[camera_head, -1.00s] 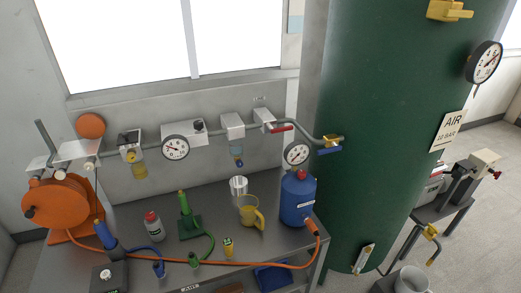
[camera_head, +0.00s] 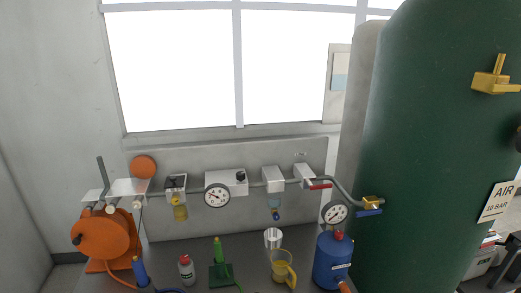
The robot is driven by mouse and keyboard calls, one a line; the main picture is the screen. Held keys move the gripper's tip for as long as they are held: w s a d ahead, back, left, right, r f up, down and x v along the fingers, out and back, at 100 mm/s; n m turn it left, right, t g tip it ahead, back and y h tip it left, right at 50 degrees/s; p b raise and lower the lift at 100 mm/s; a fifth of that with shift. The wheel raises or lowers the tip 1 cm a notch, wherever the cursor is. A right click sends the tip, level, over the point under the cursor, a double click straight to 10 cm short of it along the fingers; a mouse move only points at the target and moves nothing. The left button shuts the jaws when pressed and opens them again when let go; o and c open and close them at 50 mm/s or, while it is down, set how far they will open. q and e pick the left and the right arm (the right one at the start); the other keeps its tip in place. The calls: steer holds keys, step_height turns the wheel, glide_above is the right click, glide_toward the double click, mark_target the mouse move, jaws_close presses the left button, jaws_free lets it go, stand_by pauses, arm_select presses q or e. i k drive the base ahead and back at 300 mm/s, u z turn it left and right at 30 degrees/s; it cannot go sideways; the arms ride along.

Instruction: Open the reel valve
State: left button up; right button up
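The orange hose reel (camera_head: 103,235) stands at the left end of the bench in the head view. Above it are pale brackets (camera_head: 128,187) on the wall pipe, an upright grey bar (camera_head: 101,172) and a round orange disc (camera_head: 144,166). Which of these parts is the reel valve, I cannot tell. Along the pipe to the right sit a valve with a red handle (camera_head: 320,186) and a yellow-bodied valve with a blue handle (camera_head: 369,212) beside the tank. Neither of my grippers shows in the view.
A green air tank (camera_head: 425,150) fills the right side. A pressure gauge (camera_head: 216,196) and a filter bowl (camera_head: 180,212) hang on the pipe.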

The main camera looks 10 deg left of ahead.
mark_target(87, 213)
steer(key=u, duration=0.3)
steer(key=i, duration=0.45)
steer(key=u, duration=1.35)
